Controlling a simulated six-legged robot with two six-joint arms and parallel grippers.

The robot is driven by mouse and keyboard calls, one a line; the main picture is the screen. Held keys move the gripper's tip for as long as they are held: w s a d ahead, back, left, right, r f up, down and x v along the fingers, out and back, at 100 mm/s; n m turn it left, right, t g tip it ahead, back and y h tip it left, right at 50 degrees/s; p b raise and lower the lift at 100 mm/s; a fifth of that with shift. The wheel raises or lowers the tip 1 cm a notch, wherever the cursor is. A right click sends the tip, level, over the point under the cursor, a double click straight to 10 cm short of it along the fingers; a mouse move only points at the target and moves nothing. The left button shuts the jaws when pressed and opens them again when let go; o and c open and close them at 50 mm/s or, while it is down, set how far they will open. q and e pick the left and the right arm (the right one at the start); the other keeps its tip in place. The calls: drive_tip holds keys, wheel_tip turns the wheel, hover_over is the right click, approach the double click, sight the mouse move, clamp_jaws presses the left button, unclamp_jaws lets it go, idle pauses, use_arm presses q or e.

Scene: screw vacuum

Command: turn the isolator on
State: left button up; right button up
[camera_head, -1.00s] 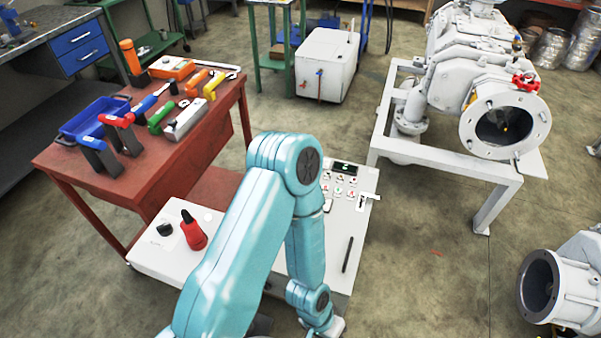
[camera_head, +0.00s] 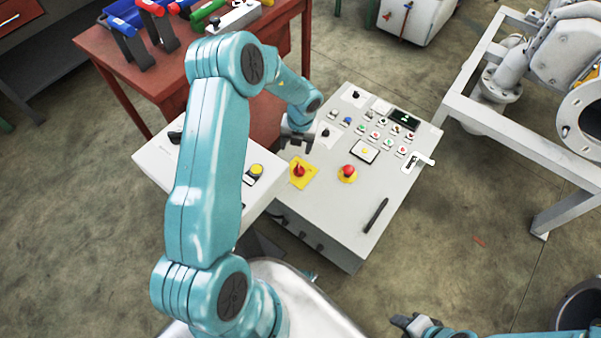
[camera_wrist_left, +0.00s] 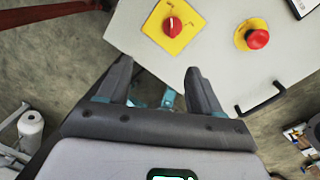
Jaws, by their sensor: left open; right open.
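The isolator is a red rotary knob on a square yellow plate (camera_head: 298,173) on the light grey control panel. In the left wrist view the isolator (camera_wrist_left: 173,26) lies beyond the fingertips, near the top edge. My left gripper (camera_head: 296,146) is open and empty, just behind the isolator in the head view and apart from it. Its two spread fingers also show in the left wrist view (camera_wrist_left: 156,80). The knob's exact setting is too small to tell. My right gripper (camera_head: 404,322) is open and empty at the bottom right, away from the panel.
A red emergency button (camera_head: 347,172) on a yellow base sits right of the isolator. Several small buttons and a dark display (camera_head: 404,117) are further back. A black handle (camera_head: 375,215) is near the panel's right edge. A red tool table (camera_head: 150,75) stands behind left.

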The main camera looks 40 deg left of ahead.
use_arm(q)
drive_tip(key=w+n+h, duration=0.1)
drive_tip(key=w+n, duration=0.1)
drive_tip(key=n, duration=0.1)
drive_tip(key=b, duration=0.3)
approach(299, 169)
drive_tip(key=shift+n, duration=0.3)
drive_tip(key=f, duration=0.9)
drive_tip(key=shift+s+a+f, duration=0.1)
drive_tip(key=shift+s, duration=0.1)
use_arm(e)
drive_tip(key=x, duration=0.3)
drive_tip(key=shift+w+d+f, duration=0.2)
drive_tip(key=shift+f, duration=0.05)
